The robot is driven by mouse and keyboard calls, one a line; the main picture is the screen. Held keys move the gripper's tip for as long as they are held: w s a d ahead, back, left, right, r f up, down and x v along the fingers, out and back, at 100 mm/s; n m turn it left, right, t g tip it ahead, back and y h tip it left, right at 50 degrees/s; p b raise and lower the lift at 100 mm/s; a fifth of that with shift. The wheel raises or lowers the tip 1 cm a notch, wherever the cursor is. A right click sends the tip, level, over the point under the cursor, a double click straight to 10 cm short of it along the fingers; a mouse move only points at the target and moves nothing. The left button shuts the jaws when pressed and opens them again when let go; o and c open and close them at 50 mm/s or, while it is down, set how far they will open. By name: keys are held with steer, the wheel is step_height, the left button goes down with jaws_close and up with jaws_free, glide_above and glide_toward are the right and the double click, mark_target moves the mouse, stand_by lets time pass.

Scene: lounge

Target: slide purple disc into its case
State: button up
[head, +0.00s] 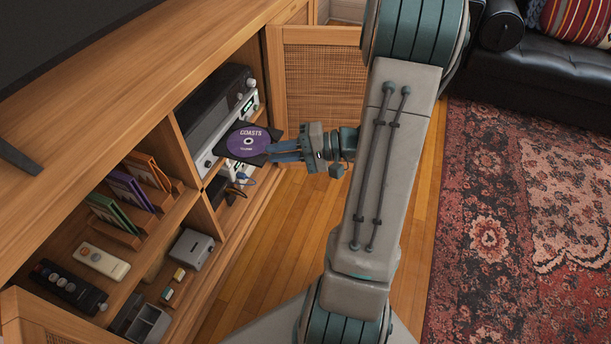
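The purple disc (248,141), with "COASTS" printed on it, lies label up over a black tray-like surface in front of the stereo unit. My gripper (276,152) reaches in from the right, with its bluish fingertips at the disc's right edge. The fingers are small here, and I cannot tell whether they are open or closed on the disc. A purple case (131,188) stands tilted in a wooden rack on the left shelf, between a green case (112,212) and orange cases (150,170). Whether the purple case is open cannot be seen.
The stereo unit (222,112) fills the upper right compartment. A white remote (103,262) and a dark remote (68,286) lie in front of the rack. A grey box (191,249) sits on the lower shelf. An open cabinet door (322,82) stands behind my gripper. The wood floor is clear.

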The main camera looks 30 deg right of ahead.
steer(key=w+d+f+m+t+h+b, duration=0.2)
steer(key=d+f+m+t+b, duration=0.15)
steer(key=d+f+t, duration=0.35)
steer(key=g+b, duration=0.1)
glide_toward(249, 141)
steer(key=shift+n+x, duration=0.25)
steer(key=shift+x, duration=1.3)
jaws_close()
steer(key=shift+r, duration=0.15)
steer(key=shift+r+p, duration=0.65)
steer(key=shift+r, duration=0.75)
